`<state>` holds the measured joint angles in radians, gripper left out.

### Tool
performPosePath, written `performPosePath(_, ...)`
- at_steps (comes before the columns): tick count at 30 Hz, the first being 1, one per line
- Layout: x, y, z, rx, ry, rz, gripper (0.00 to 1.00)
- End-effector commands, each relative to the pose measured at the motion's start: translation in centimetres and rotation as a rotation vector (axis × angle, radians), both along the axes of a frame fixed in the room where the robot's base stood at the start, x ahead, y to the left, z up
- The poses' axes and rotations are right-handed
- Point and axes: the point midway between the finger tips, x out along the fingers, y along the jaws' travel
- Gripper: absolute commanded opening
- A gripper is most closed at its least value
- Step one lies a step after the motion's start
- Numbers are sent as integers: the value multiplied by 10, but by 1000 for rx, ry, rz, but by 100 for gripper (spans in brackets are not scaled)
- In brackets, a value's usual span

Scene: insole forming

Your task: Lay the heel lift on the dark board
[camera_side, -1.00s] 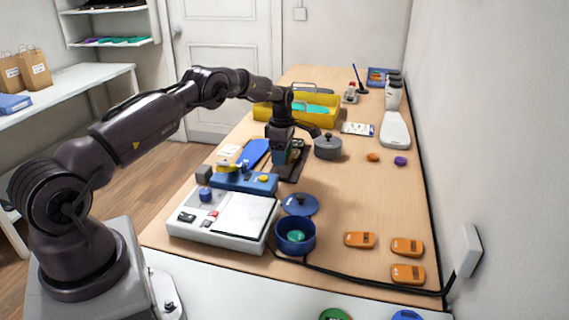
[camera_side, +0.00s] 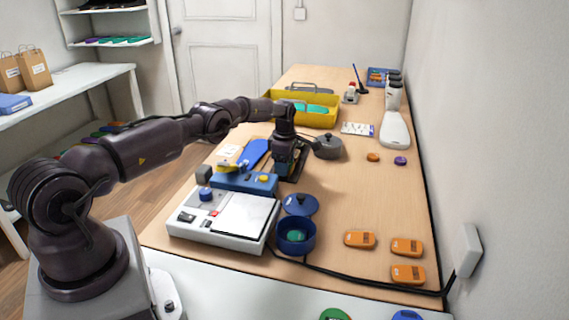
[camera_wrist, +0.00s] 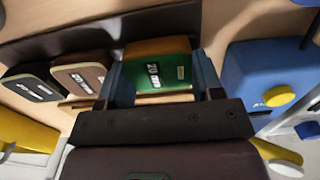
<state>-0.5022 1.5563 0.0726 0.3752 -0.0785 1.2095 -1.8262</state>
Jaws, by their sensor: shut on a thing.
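The heel lift (camera_wrist: 155,72), a green block with a tan edge and a white number label, sits between the two blue fingers of my gripper (camera_wrist: 160,80) in the wrist view. My gripper (camera_side: 287,172) is shut on it. In the side view the gripper is low over the dark board (camera_side: 300,162) and hides most of the board and the lift. The dark board also shows as a dark band (camera_wrist: 85,40) beyond the lift in the wrist view. I cannot tell whether the lift touches the board.
A brown lift (camera_wrist: 85,76) and a dark one (camera_wrist: 30,85) stand left of my gripper in the wrist view. A grey lidded pot (camera_side: 327,147) stands right of the board.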

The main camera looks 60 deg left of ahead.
Motion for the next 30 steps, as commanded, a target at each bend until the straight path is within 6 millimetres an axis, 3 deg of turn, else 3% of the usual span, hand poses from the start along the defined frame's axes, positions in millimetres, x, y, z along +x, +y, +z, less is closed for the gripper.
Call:
performPosePath(1,0,0,-3,-1,2,0,38)
performPosePath(2,0,0,-3,0,1,0,65)
performPosePath(3,0,0,-2,0,1,0,71)
performPosePath(15,0,0,6,0,0,0,71)
performPosePath(30,0,0,102,1,-1,-1,71)
